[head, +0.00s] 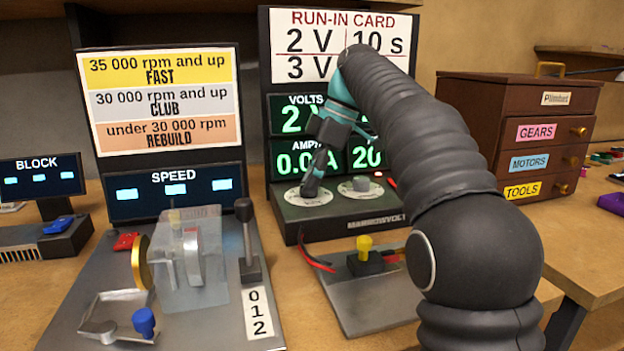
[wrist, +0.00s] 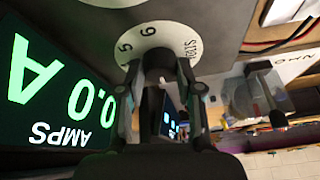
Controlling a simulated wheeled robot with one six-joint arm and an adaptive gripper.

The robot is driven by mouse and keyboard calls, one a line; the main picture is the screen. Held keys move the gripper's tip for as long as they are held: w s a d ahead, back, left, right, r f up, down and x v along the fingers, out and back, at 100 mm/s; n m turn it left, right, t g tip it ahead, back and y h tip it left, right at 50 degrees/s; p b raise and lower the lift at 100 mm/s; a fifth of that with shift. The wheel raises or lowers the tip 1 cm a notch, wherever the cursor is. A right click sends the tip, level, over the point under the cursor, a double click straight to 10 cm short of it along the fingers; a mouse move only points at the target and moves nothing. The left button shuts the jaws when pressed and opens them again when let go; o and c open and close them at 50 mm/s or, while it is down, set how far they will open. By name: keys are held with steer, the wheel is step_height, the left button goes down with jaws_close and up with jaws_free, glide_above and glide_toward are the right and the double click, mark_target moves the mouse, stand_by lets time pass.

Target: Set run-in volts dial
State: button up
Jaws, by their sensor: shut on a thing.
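The volts dial (wrist: 157,62) is a dark knob on a white round scale plate (wrist: 150,40) with numbers, seen upside down in the wrist view. My gripper (wrist: 158,78) is shut on the knob, one finger on each side. In the head view my gripper (head: 314,178) reaches down onto the left dial plate (head: 296,196) of the power supply (head: 340,222) and hides most of the knob. The volts display (head: 291,116) shows a 2, the rest hidden by my arm. The amps display (head: 293,162) reads 0.0 A. The run-in card (head: 307,42) shows 2 V 10 s and 3 V, partly hidden.
A second grey dial (head: 360,184) sits right of the gripped one. A display reading 20 (head: 367,157) is above it. A speed rig (head: 180,265) with an upright lever (head: 246,230) stands left. A yellow-topped post (head: 364,246) is in front. A drawer chest (head: 520,135) stands right.

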stand_by(0.3)
steer(key=o, duration=1.2)
steer(key=shift+c, duration=0.2)
